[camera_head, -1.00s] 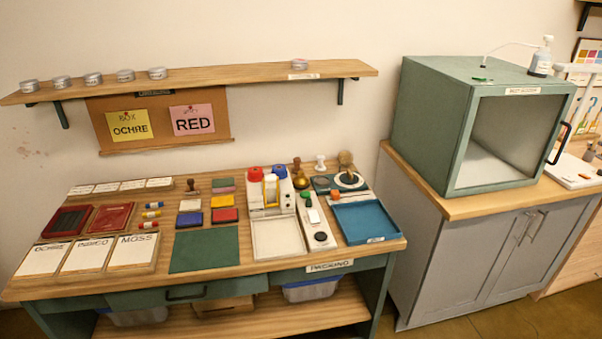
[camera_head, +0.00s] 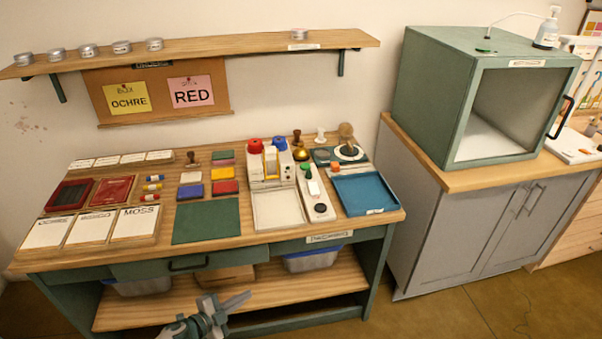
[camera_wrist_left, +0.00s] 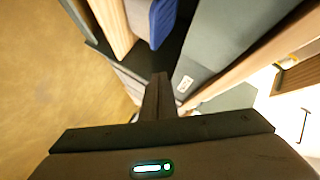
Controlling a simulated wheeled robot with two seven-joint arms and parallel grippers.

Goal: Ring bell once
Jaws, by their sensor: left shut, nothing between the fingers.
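A small brass-coloured dome (camera_head: 300,155), which looks like the bell, sits at the back right of the pigment table (camera_head: 90,258), with a brown knob showing above it. It stands right of the white dispenser with red and blue tops. My left gripper (camera_head: 246,296) is low in front of the table, beside the lower shelf and well below the tabletop, far from the bell. Its fingers also show in the left wrist view (camera_wrist_left: 160,78), shut together and empty. The bell does not show in that view. My right gripper is in neither view.
The tabletop front edge and drawer (camera_head: 190,262) stand above my left gripper. A blue bin (camera_head: 318,260) hangs under the table. A blue tray (camera_head: 367,194), a wooden-handled round tool (camera_head: 346,133) and stamps crowd around the bell. A green box (camera_head: 430,110) stands right.

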